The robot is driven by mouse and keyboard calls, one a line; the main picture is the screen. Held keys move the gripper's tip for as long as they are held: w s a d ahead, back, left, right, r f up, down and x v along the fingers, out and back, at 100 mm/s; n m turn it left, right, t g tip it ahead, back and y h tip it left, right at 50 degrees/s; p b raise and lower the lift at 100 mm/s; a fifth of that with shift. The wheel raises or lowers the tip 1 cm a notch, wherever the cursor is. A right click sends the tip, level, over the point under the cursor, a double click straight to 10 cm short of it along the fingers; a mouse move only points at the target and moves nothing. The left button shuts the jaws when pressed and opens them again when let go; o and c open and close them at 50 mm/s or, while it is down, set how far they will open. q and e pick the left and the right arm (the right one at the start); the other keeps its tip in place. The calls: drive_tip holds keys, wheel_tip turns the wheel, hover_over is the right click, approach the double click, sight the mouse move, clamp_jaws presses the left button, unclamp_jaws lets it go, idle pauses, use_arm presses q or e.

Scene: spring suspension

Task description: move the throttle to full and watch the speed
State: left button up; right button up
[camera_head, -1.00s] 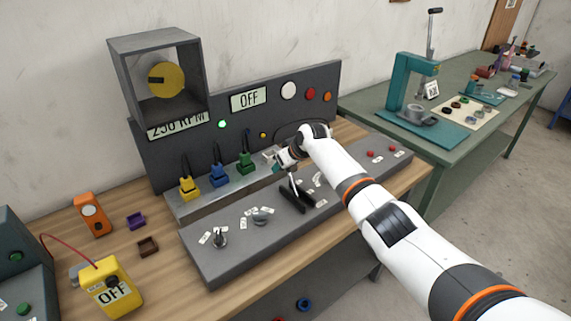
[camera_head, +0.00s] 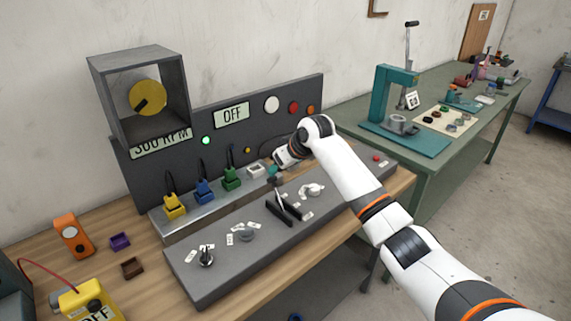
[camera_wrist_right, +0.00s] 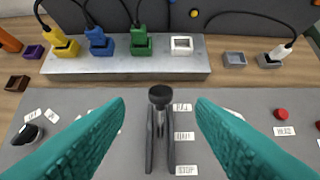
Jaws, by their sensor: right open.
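The throttle lever (camera_head: 279,198) stands in a black slotted guide on the sloped grey console. In the right wrist view its dark knob (camera_wrist_right: 160,96) is beside the top label (camera_wrist_right: 183,107), with two more labels below. My right gripper (camera_wrist_right: 160,108) is open, its teal fingers either side of the knob and apart from it. In the head view my right gripper (camera_head: 274,172) is just behind the lever. The speed display (camera_head: 161,144) seems to read 300 RPM, partly covered by the box above. A yellow disc (camera_head: 147,98) with a black mark sits in that box. My left gripper is out of view.
Yellow (camera_head: 174,207), blue (camera_head: 204,192) and green (camera_head: 231,179) plugs sit on the metal ledge behind the console. A knob (camera_head: 206,257) and a red button (camera_wrist_right: 281,113) are on the console.

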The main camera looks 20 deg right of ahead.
drive_tip(key=shift+v, duration=1.1)
